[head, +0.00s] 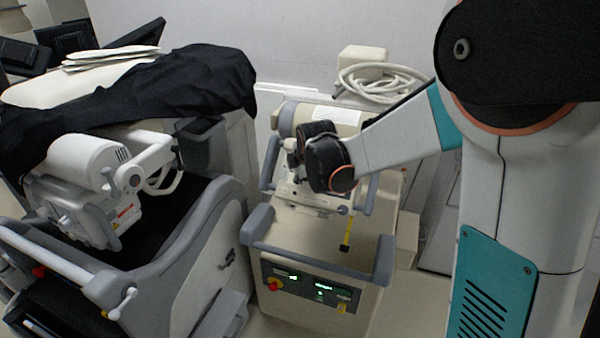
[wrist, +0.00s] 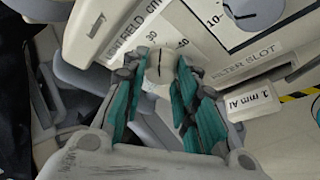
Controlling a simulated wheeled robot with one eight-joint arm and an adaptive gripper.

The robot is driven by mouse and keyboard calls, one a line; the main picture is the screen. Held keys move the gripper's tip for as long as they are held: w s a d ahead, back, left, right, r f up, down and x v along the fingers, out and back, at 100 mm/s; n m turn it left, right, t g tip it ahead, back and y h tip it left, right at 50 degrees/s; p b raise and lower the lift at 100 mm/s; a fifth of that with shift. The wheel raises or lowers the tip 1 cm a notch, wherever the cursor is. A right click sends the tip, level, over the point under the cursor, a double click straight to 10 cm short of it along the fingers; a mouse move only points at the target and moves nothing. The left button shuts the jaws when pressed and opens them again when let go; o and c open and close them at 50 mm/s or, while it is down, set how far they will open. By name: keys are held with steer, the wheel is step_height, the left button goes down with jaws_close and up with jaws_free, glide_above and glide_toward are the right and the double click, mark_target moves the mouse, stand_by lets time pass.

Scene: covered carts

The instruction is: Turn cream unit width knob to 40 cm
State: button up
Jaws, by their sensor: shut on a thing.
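The cream unit (head: 330,243) stands mid-picture in the head view, with a yellow tape hanging from its head. In the wrist view, a pale round knob (wrist: 160,68) with a dark pointer line sits below a panel lettered "FIELD cm". The marks 30 and 40 show just above it. The line points up toward the space around 30 and 40; its exact reading is unclear. My gripper (wrist: 160,78) is shut on this knob, with a teal finger on each side. In the head view my gripper (head: 297,155) is at the unit's head and hides the knob.
A second knob (wrist: 252,10) with a 10 mark is at upper right in the wrist view, above a "FILTER SLOT" label (wrist: 245,62) and a "1 mm Al" tag (wrist: 252,106). A grey cart (head: 190,245) under black cloth (head: 190,85) stands left. A coiled hose (head: 385,82) lies behind.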

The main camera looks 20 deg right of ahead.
steer(key=m+t+b, duration=0.1)
steer(key=m, duration=0.3)
steer(key=shift+s+f+t+b, duration=0.15)
steer(key=shift+f+t+b, duration=0.05)
steer(key=shift+t+b, duration=0.2)
steer(key=m+t+h+b, duration=0.1)
steer(key=m, duration=0.3)
steer(key=shift+a, duration=0.1)
steer(key=shift+m, duration=0.4)
steer(key=o, duration=1)
steer(key=shift+o, duration=0.2)
steer(key=shift+s, duration=0.1)
steer(key=v, duration=1.2)
steer(key=shift+s+f, duration=0.15)
steer(key=shift+f, duration=0.05)
